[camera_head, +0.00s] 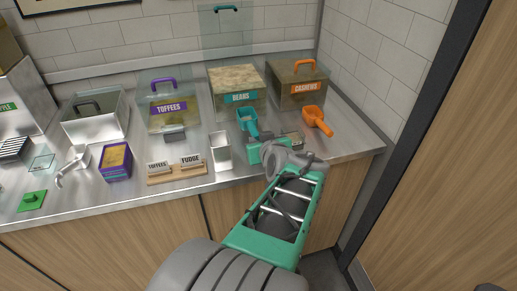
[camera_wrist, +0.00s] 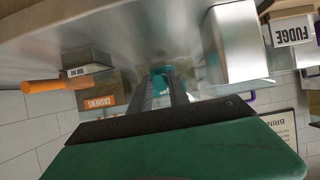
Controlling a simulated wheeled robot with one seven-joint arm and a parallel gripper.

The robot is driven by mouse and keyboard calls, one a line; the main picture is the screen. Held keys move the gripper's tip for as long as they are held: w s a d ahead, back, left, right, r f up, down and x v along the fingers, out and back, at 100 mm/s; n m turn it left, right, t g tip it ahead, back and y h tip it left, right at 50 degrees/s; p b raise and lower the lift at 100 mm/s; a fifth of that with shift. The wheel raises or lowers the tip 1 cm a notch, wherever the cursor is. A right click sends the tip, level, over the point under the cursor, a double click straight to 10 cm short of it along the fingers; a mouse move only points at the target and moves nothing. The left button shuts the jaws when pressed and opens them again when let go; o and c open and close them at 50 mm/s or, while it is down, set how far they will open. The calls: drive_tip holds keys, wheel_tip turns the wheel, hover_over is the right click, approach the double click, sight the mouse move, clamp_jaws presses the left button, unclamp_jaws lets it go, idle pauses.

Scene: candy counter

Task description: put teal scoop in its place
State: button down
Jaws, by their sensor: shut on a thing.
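The teal scoop (camera_head: 247,120) is in front of the beans bin (camera_head: 236,82), its bowl toward the bin. My gripper (camera_head: 256,146) is shut on the scoop near its lower end. In the wrist view, part of the scoop (camera_wrist: 162,80) shows between the fingers, mostly hidden by them. The beans bin has a teal label and its contents show at the top. A clear lid with a teal handle (camera_head: 227,9) stands raised behind it. I cannot tell whether the scoop touches the counter.
An open metal container (camera_head: 221,152) stands close left of my gripper. The orange scoop (camera_head: 317,120) and cashews bin (camera_head: 302,88) are to the right. A small labelled block (camera_wrist: 86,70) is near the gripper. The toffees bin (camera_head: 168,110) and sign holder (camera_head: 177,174) are left.

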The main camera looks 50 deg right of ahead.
drive_tip(key=f, duration=0.3)
drive_tip(key=shift+w+d+f, duration=0.1)
drive_tip(key=shift+w+d, duration=0.1)
drive_tip(key=shift+w, duration=0.1)
drive_tip(key=shift+f, duration=0.35)
drive_tip(key=shift+f+b, duration=0.15)
drive_tip(key=shift+b, duration=0.15)
drive_tip(key=c, duration=1.3)
unclamp_jaws()
drive_tip(key=shift+o, duration=0.2)
